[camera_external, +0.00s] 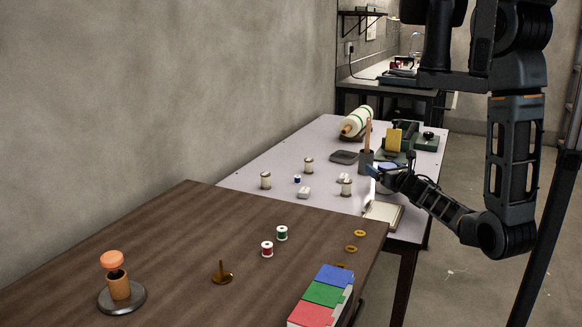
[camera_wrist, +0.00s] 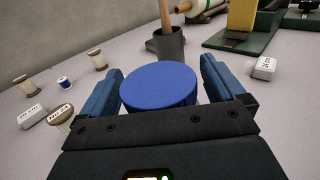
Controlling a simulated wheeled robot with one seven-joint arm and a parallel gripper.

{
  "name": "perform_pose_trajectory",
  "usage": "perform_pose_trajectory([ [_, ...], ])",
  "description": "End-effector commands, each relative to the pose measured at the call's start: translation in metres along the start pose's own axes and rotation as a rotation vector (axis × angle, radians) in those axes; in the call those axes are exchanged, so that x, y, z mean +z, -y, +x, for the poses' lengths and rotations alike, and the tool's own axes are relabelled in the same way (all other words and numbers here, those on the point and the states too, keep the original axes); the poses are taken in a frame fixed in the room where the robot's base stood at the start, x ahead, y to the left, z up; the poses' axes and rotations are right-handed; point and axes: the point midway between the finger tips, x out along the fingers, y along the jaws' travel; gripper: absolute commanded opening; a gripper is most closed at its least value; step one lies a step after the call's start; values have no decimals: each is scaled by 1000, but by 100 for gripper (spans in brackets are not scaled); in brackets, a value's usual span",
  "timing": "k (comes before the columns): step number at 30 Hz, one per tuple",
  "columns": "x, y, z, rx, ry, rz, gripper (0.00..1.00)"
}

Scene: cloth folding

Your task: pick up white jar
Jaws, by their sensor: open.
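A round blue lid (camera_wrist: 158,84) fills the middle of the wrist view, seen from above. It appears to top the white jar; the jar's body is almost wholly hidden below the lid and behind my gripper. My gripper (camera_wrist: 162,66) is open, with one blue finger on each side of the lid. I cannot tell whether either finger touches the jar. In the external view my gripper (camera_external: 376,172) is low over the pale table, and the jar is hard to make out there.
A dark cup (camera_wrist: 168,45) with a wooden stick stands just beyond the lid. Thread spools (camera_wrist: 60,122) and small white labelled blocks (camera_wrist: 32,117) lie to the left. Another white block (camera_wrist: 264,67) lies right. A green machine base (camera_wrist: 232,38) is behind. A flat tray (camera_external: 383,214) lies near the table's front edge.

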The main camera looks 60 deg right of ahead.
Motion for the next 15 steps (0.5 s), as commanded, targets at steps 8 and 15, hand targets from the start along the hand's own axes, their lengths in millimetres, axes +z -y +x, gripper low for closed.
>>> perform_pose_trajectory([
  [8, 0, 0, 0, 0, 0, 1, 81],
  [15, 0, 0, 0, 0, 0, 1, 58],
])
